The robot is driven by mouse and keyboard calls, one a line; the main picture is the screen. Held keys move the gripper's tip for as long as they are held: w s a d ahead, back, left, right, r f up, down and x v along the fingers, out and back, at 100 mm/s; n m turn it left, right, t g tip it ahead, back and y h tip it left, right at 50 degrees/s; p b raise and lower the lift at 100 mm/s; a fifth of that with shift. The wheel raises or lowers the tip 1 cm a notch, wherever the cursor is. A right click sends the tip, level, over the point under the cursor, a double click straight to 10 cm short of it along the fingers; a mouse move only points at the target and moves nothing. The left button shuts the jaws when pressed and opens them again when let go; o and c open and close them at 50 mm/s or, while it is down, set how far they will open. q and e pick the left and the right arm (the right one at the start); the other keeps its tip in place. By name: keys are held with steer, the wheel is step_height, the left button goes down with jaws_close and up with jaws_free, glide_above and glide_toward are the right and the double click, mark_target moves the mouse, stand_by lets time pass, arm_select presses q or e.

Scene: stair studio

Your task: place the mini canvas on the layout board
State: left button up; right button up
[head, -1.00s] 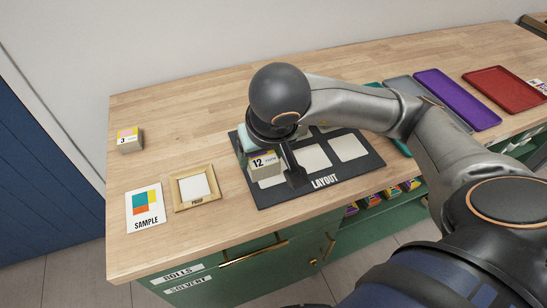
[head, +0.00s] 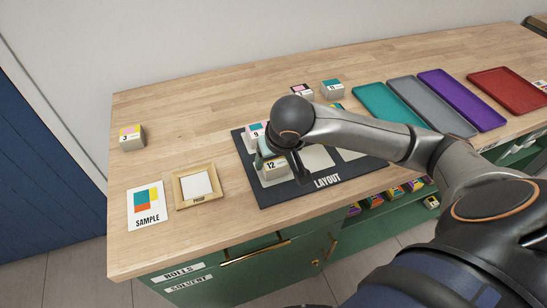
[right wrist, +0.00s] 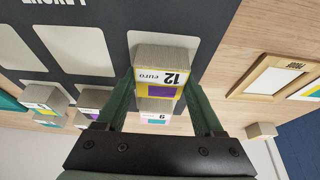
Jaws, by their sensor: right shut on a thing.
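The mini canvas marked 12 (head: 275,171) is a small grey block with a yellow and purple label. My right gripper (head: 281,168) is shut on it, with one finger on each side. In the right wrist view the canvas (right wrist: 166,75) stands between the green fingers (right wrist: 165,85), over a pale square of the board. The black layout board (head: 375,168) has several pale squares. The canvas is at its front left square, low over or on it; I cannot tell whether it touches. My left gripper is not in view.
A canvas marked 9 (head: 254,131) stands just behind. Canvases marked 11 (head: 332,88) and 3 (head: 131,137) stand apart. A wooden frame (head: 181,202) and sample card (head: 147,207) lie left of the board. Coloured trays (head: 385,104) lie at the right.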

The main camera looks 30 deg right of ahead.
steer(key=o, duration=1.3)
steer(key=shift+f, duration=0.1)
steer(key=shift+o, duration=0.2)
steer(key=shift+s+r, duration=0.1)
steer(key=shift+r, duration=0.5)
steer(key=p+v, duration=0.1)
steer(key=v, duration=1)
steer(key=shift+s, duration=0.1)
